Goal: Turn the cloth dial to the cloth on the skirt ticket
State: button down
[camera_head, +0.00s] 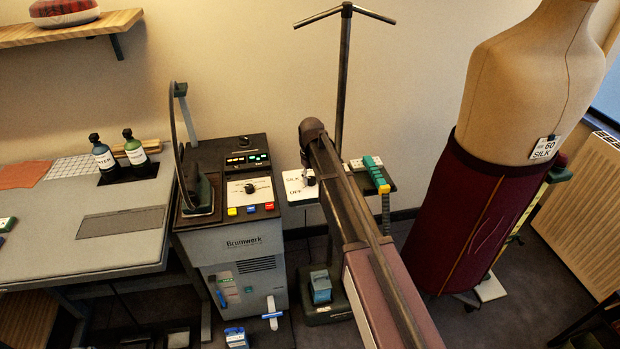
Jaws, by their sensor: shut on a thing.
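My gripper (309,177) is small and dark at this panel, beside the arm. It looks shut on the knob of the cloth dial there. The fingers and knob are hard to tell apart, and the pointer and other marks are hidden. The skirt ticket (543,149) hangs at the waist of a dark red skirt (455,215) on a dress form. It reads 60 and SILK.
A Bromwerk iron station (239,245) carries an iron (198,196), another dial (250,188) and coloured buttons. A dark pole (343,80) rises behind my arm. A grey table (90,240) with two bottles stands left. A radiator (585,215) stands right.

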jog(key=shift+s+m, duration=0.2)
jog(key=shift+m, duration=0.1)
jog(key=shift+c, duration=1.3)
grip_release()
jog(key=shift+w, duration=0.1)
jog(key=shift+r, duration=0.15)
